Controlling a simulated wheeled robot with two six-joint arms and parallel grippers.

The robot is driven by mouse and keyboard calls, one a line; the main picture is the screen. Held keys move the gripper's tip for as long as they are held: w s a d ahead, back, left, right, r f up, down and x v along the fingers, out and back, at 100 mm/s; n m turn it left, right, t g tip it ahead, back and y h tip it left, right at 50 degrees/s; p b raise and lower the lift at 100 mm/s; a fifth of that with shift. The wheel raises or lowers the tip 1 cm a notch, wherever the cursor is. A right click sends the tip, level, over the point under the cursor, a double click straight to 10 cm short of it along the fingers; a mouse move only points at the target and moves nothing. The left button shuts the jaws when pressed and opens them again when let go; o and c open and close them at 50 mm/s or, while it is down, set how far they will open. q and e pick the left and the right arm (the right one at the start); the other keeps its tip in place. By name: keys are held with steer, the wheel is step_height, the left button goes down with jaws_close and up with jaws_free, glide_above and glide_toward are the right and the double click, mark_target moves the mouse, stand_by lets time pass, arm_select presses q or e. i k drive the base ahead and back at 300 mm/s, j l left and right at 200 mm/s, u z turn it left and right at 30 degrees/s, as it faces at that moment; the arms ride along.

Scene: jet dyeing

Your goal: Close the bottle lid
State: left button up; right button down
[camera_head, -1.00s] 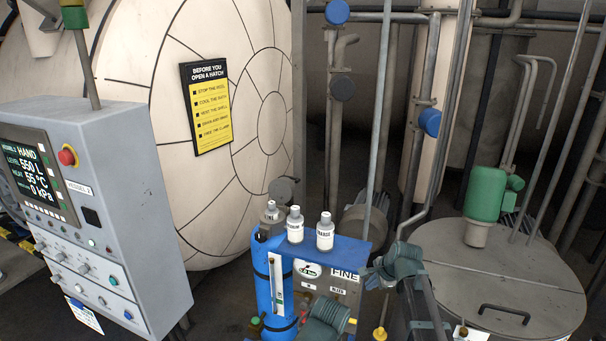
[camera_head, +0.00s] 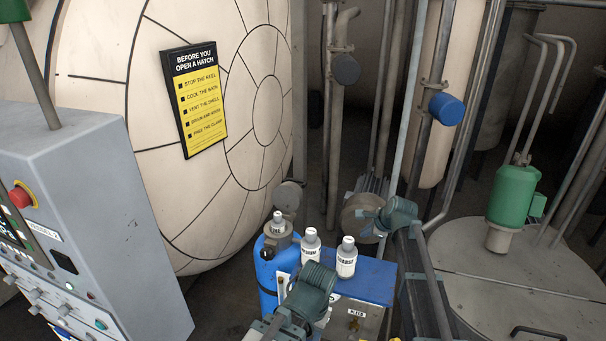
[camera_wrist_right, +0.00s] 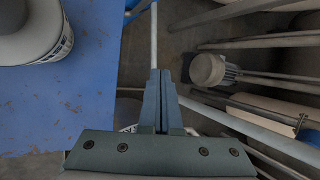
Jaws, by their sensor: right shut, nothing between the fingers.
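Two small white bottles with grey-white caps stand on a blue tabletop (camera_head: 375,280), a left bottle (camera_head: 310,243) and a right bottle (camera_head: 346,258). I cannot tell whether any lid is loose. My right gripper (camera_head: 370,228) is to the right of the right bottle, apart from it. In the right wrist view its fingers (camera_wrist_right: 158,78) are together and empty, beyond the blue table edge, with part of a white bottle (camera_wrist_right: 32,30) at upper left. My left gripper (camera_head: 310,292) is in front of the bottles; its fingers are not clear.
A blue cylinder (camera_head: 266,272) stands left of the bottles. A grey control console (camera_head: 100,215) stands at left, before the large round vessel (camera_head: 85,80). Pipes and a green motor (camera_head: 513,194) on a round tank lid (camera_head: 490,275) are at right.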

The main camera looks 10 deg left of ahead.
mark_target(287, 197)
steer(key=i+j, duration=0.85)
steer(key=i, duration=0.05)
